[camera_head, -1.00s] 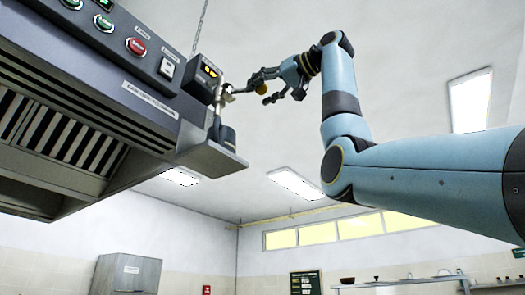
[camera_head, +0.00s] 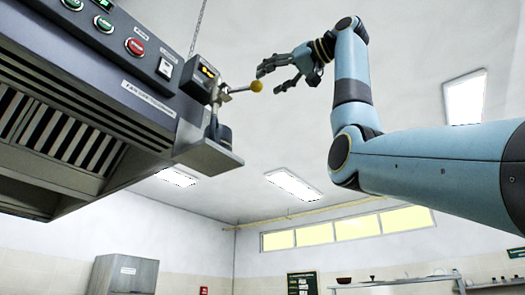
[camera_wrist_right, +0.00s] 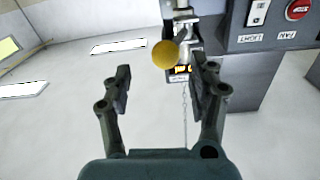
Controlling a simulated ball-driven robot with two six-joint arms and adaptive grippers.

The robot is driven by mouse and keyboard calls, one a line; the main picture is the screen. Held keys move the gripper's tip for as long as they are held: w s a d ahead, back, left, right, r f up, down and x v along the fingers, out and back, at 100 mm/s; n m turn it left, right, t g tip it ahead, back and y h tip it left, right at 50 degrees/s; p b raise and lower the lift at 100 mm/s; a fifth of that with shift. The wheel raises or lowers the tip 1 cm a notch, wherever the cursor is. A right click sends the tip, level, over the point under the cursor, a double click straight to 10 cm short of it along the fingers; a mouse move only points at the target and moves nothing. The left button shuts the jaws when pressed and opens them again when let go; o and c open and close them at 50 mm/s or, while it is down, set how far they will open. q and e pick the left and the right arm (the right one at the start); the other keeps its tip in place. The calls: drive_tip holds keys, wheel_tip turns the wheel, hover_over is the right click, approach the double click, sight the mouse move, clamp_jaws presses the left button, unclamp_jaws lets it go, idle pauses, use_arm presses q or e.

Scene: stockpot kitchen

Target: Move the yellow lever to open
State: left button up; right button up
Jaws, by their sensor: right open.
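The yellow lever shows as a yellow ball knob (camera_head: 256,86) on a short metal arm. My left gripper does not show.
The dark hood (camera_head: 75,120) fills the upper left. Its front carries a green button (camera_head: 103,23), a red button (camera_head: 135,46) and a white switch (camera_head: 165,67). A ledge (camera_head: 207,156) juts out below the lever.

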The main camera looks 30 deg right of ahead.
use_arm(q)
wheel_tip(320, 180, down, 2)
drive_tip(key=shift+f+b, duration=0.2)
drive_tip(key=shift+b, duration=0.85)
use_arm(e)
drive_tip(key=v, duration=0.7)
drive_tip(key=shift+w+f, duration=0.1)
drive_tip(key=shift+w, duration=0.05)
wheel_tip(320, 180, up, 10)
